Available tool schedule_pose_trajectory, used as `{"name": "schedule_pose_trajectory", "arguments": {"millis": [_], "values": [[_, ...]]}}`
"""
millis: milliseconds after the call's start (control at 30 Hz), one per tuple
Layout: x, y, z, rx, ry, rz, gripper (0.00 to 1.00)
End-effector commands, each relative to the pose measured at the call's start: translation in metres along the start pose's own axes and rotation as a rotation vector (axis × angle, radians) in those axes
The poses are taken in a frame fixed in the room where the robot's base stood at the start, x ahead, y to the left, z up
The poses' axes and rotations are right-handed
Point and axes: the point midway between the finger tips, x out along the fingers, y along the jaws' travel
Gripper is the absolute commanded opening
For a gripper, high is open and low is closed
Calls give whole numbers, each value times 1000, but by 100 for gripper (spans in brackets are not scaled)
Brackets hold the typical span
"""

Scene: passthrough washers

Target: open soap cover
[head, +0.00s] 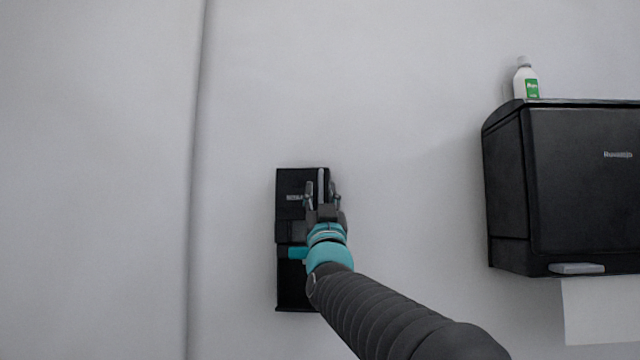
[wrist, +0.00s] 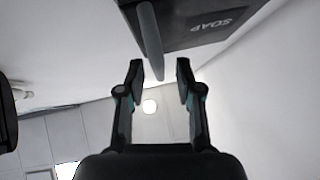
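The soap dispenser (head: 288,182) is a black upright box on the wall, left of centre in the head view. Its cover (wrist: 205,22), lettered SOAP, shows at the top of the wrist view and looks closed. A grey bar-like handle (wrist: 150,40) stands out along the cover's edge; it also shows in the head view (head: 321,177). My gripper (head: 321,188) is in front of the dispenser's upper right part. In the wrist view my gripper (wrist: 160,70) has its fingers apart, with the handle's end between them. Contact cannot be told. My arm hides the dispenser's lower right.
A black paper towel dispenser (head: 585,180) is on the wall at the right, with a white sheet (head: 600,315) hanging below. A white bottle with a green label (head: 526,82) stands on top. The wall left of the soap dispenser is bare.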

Motion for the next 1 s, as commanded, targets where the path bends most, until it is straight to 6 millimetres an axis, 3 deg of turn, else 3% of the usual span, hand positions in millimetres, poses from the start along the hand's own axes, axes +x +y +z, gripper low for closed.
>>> {"name": "schedule_pose_trajectory", "arguments": {"millis": [133, 467, 600, 633, 1000], "values": [[11, 0, 0, 0, 0, 0, 35], [13, 0, 0, -1, -1, 0, 35], [13, 0, 0, 0, -1, 0, 3], [13, 0, 0, 0, 0, 0, 0], [12, 0, 0, 0, 0, 0, 0]]}}
